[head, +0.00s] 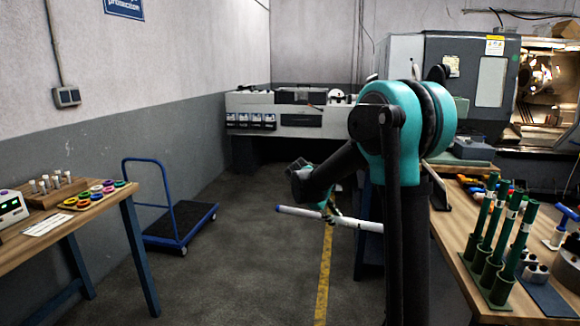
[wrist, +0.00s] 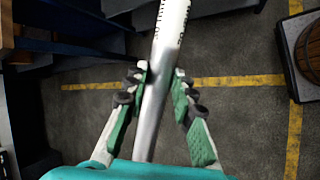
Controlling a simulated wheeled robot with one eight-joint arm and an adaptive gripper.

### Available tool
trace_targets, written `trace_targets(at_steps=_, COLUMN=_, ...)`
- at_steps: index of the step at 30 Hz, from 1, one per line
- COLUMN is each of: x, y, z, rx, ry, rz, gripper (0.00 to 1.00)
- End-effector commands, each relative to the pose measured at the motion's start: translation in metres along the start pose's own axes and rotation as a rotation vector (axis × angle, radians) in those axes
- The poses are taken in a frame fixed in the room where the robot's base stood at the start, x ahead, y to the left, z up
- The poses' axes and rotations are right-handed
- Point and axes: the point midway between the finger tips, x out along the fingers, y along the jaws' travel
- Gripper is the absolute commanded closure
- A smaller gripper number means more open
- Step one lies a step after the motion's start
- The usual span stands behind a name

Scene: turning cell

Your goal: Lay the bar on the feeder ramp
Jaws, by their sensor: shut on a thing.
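The bar (head: 300,212) is a long pale metal rod with a dark blue end at its left. It hangs nearly level above the floor in the head view, its right end slightly lower. My gripper (head: 330,211) is shut on it partway along its length. In the wrist view, the green pads of my gripper (wrist: 161,76) lie on both sides of the bar (wrist: 155,85), which has dark markings near its far end. A long pale unit (head: 250,103) at the back wall looks like the bar feeder; its ramp is not clear at this distance.
The lathe (head: 488,80) stands at the back right. A wooden bench (head: 455,215) with upright green tubes (head: 490,235) is at right. Another table (head: 100,215) and a blue trolley (head: 170,232) are at left. Open floor with a yellow line (head: 324,275) lies between.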

Motion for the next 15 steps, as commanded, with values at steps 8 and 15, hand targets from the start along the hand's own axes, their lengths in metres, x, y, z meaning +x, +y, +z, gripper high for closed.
trace_targets(at_steps=8, x=0.059, y=-0.035, z=-0.008, rx=0.23, ry=-0.153, rz=-0.082, gripper=1.0)
trace_targets(at_steps=15, x=0.108, y=-0.074, z=-0.01, rx=0.44, ry=-0.29, rz=-0.157, gripper=1.0)
